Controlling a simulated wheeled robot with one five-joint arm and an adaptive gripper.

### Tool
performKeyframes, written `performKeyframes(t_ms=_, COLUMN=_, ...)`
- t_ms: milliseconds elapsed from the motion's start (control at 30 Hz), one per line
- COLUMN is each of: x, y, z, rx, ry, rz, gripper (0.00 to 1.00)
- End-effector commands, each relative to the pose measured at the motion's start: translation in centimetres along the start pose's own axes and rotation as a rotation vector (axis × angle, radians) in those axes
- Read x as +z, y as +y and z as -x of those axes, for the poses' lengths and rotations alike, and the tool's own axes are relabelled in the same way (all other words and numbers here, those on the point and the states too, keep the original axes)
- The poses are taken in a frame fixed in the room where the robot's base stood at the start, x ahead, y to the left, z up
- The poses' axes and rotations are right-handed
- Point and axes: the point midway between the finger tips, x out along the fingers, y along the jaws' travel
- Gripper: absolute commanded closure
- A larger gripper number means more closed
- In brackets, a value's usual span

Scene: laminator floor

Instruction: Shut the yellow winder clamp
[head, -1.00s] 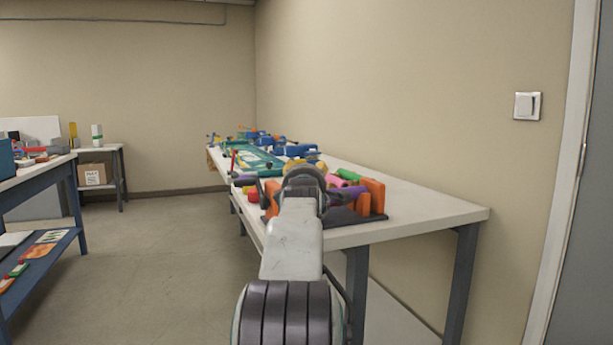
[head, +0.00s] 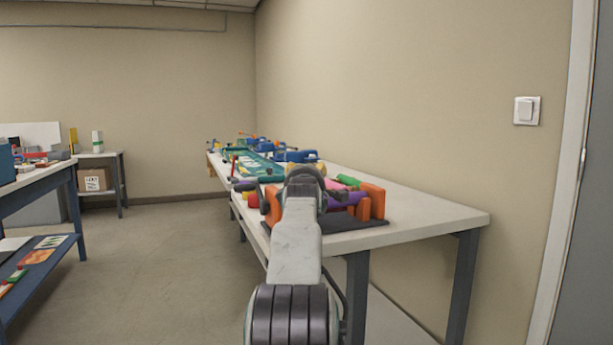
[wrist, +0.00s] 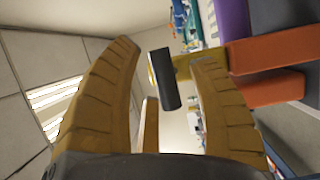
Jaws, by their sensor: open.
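My gripper (wrist: 166,58) is open, with its two tan fingers apart in the wrist view. Between the fingers, beyond or near their tips, is a dark cylindrical handle (wrist: 165,80). Close beside it is a yellow part (wrist: 184,66), which looks like the winder clamp; the right finger partly covers it. I cannot tell whether a finger touches the handle, or how far the clamp stands open. In the head view my gripper (head: 306,180) is above the near end of the long bench, and its own arm hides the fingertips and the clamp's handle.
Orange blocks (head: 373,200) and a purple roll (head: 347,200) stand on a dark base at the bench's (head: 430,215) near end. The bench's front right is bare. Green and blue equipment (head: 262,163) lies farther along. A wall runs along the right; open floor (head: 170,250) is left.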

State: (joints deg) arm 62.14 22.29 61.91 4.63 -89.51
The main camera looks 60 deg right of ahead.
Motion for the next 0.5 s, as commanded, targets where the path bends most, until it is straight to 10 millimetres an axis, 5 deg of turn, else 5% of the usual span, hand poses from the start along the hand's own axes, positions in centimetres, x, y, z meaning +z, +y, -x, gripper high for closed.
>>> performKeyframes(t_ms=500, x=-0.01, y=-0.04, z=0.00, rx=-0.001, ry=0.000, rz=0.000, gripper=0.86)
